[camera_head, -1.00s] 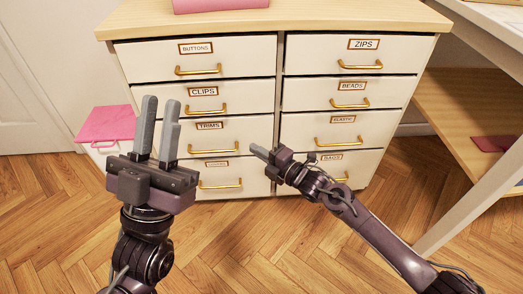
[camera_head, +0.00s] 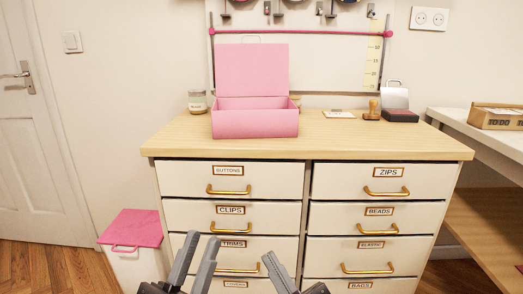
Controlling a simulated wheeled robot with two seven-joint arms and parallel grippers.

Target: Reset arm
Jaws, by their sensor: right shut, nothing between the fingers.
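My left gripper (camera_head: 203,238) rises from the bottom edge of the head view. Its two grey fingers point up with a gap between them, empty, in front of the TRIMS drawer (camera_head: 262,247). My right gripper (camera_head: 270,256) shows just to its right, in front of the cabinet's middle. It is shut and empty, and its fingers lean up and to the left. Most of both arms is cut off below the frame.
The drawer cabinet (camera_head: 306,148) stands ahead, with an open pink box (camera_head: 255,122) on top. A pink-lidded bin (camera_head: 135,262) stands left. A white table (camera_head: 462,117) is at right.

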